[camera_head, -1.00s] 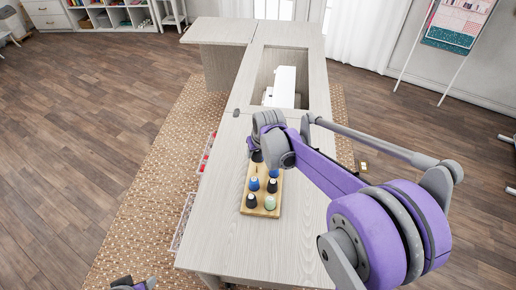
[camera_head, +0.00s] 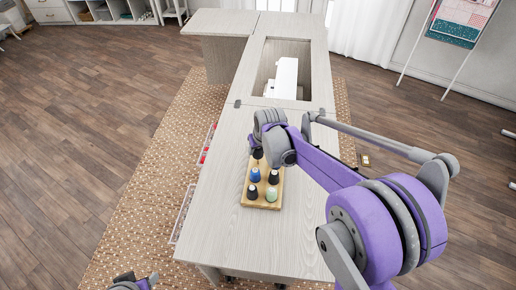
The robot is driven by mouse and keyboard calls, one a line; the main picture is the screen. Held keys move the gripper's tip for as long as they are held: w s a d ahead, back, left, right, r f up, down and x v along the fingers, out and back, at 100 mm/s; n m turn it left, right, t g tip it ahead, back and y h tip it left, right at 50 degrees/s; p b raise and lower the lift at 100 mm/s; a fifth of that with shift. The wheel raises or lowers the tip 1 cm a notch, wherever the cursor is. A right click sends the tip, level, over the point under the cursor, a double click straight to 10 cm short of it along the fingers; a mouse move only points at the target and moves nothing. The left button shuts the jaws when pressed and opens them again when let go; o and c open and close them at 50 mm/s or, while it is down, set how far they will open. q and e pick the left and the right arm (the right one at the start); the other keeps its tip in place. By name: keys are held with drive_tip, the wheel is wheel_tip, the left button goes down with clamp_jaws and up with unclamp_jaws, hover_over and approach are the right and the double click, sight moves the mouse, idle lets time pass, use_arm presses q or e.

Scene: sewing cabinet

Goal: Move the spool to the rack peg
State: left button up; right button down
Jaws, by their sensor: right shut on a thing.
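The wooden spool rack (camera_head: 262,204) lies on the cabinet top, with several thread spools standing on it. Among them are a blue spool (camera_head: 255,175), black spools (camera_head: 273,177) and a pale green spool (camera_head: 271,195). My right gripper (camera_head: 252,149) is over the far end of the rack, partly hidden by its own wrist. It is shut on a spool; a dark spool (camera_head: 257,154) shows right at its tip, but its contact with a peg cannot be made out. My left gripper (camera_head: 134,283) is at the bottom edge, away from the cabinet, its jaws unclear.
The long pale cabinet top (camera_head: 235,235) is clear in front of the rack. A white sewing machine (camera_head: 284,80) sits in the recess behind. A bin with red items (camera_head: 207,145) hangs at the cabinet's left side. My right arm covers the area right of the rack.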

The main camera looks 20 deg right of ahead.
drive_tip(key=shift+f+b, duration=1.05)
drive_tip(key=shift+f, duration=0.45)
drive_tip(key=shift+c, duration=1.5)
unclamp_jaws()
drive_tip(key=p+v, duration=0.1)
drive_tip(key=v, duration=1)
